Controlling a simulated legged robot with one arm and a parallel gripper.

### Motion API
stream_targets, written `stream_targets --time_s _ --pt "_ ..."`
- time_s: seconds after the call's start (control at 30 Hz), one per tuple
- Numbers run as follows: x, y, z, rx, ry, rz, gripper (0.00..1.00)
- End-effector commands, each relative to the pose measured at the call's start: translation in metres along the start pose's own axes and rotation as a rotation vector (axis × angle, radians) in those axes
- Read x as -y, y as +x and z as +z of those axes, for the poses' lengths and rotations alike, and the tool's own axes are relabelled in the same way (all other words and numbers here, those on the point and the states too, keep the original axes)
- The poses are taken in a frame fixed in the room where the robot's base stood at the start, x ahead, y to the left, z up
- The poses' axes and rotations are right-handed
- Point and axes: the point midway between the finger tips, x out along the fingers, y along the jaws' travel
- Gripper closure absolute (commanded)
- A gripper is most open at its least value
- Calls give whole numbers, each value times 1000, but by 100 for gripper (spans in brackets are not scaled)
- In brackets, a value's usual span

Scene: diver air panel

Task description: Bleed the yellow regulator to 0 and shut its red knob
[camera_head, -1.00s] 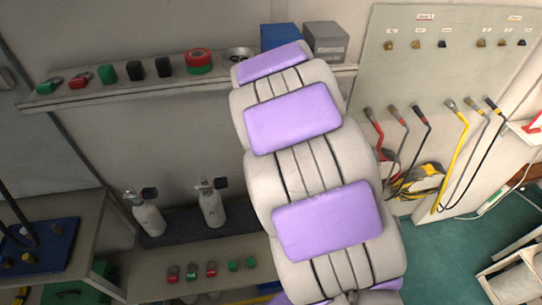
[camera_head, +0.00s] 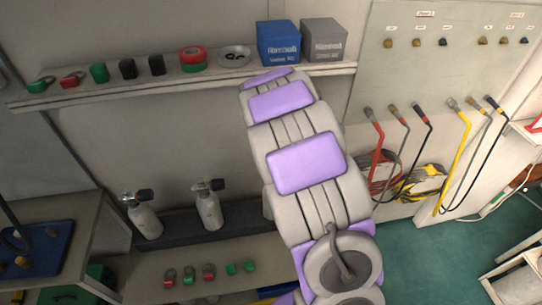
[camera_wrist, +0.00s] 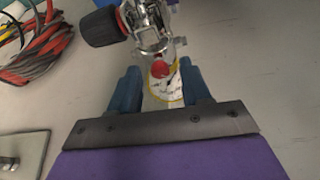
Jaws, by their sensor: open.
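In the wrist view, my gripper (camera_wrist: 160,92) is open. Its blue fingers stand either side of a small round red knob (camera_wrist: 160,69) and a pale, yellow-edged round part (camera_wrist: 168,88), probably the yellow regulator's gauge. The red knob sits just beyond the fingertips or between them; I cannot tell whether they touch it. A metal valve body (camera_wrist: 152,30) rises above the knob, with a large black knob (camera_wrist: 101,27) to its left. The gauge reading is not legible. In the head view, my arm hides the gripper and the regulator.
In the head view, a shelf (camera_head: 215,78) carries small parts, a blue box (camera_head: 278,42) and a grey box (camera_head: 323,40). White cylinders (camera_head: 209,208) stand below. Hoses (camera_head: 455,150) hang at right.

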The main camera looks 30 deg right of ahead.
Motion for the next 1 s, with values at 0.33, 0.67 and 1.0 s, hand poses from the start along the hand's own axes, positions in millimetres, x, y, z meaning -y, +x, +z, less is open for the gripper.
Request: stream_targets --time_s 0.33,0.67,1.0 --pt "2 -1 1 0 0 1 69" --pt "1 0 1 1 0 1 100" --pt "2 -1 1 2 14 7 100"
